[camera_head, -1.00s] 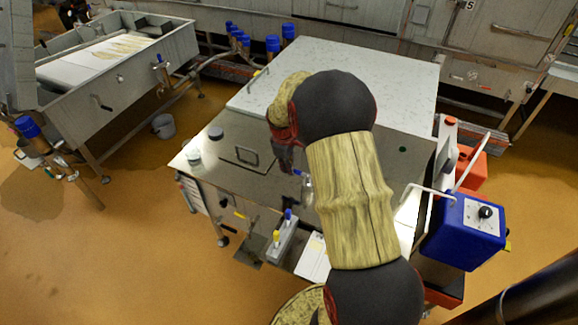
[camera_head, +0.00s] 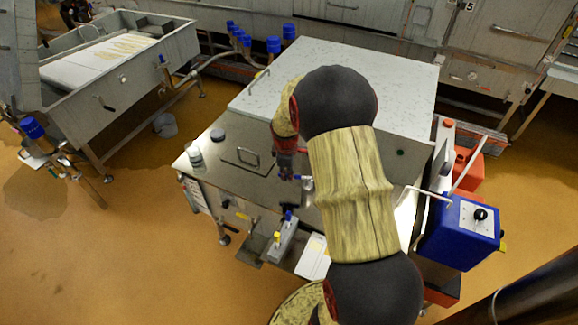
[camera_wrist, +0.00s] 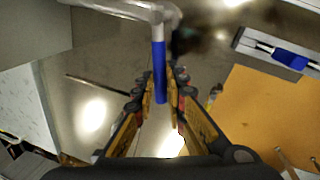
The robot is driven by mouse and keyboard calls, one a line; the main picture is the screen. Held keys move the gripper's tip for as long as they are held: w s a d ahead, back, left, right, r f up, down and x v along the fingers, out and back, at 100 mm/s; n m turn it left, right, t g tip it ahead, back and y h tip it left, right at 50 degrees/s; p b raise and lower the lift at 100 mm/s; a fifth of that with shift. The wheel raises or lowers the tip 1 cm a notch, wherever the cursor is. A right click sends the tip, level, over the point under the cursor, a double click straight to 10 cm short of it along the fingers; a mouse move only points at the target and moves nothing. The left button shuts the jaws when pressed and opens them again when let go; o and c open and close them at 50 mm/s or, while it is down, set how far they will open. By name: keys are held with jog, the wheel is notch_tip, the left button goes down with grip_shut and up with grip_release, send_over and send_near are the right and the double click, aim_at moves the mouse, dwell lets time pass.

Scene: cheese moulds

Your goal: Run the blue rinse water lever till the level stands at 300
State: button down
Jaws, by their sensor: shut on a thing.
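My gripper (camera_wrist: 160,92) is shut on a lever with a blue sleeve (camera_wrist: 158,62) in the wrist view. The sleeve stands between the two fingers, and its upper end meets a pale metal pipe (camera_wrist: 125,9). In the head view my gripper (camera_head: 290,178) is over the front part of the steel vat's top, partly hidden by my arm, with a small piece of the blue lever (camera_head: 298,177) beside it. I cannot make out a level reading in either view.
The steel vat (camera_head: 235,185) has a pale speckled cover (camera_head: 330,60). A jar (camera_head: 194,153) stands at its left edge. A blue control box (camera_head: 460,232) stands right. Open floor (camera_head: 130,260) lies left.

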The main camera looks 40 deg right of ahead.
jog(key=shift+s+a+n+t+y+p, duration=0.15)
jog(key=shift+s+a+n+p, duration=0.3)
jog(key=shift+n, duration=0.5)
jog(key=shift+s+a+n+t+y+p, duration=0.1)
jog(key=shift+s+a+n+y+p, duration=0.1)
jog(key=shift+s+n+p, duration=0.6)
jog(key=shift+s+a+n+t+y+p, duration=0.15)
jog(key=shift+s+a+n, duration=0.15)
jog(key=shift+n, duration=0.85)
jog(key=c, duration=1.8)
grip_release()
jog(key=v, duration=1.2)
jog(key=shift+w+a, duration=0.1)
jog(key=shift+w, duration=0.05)
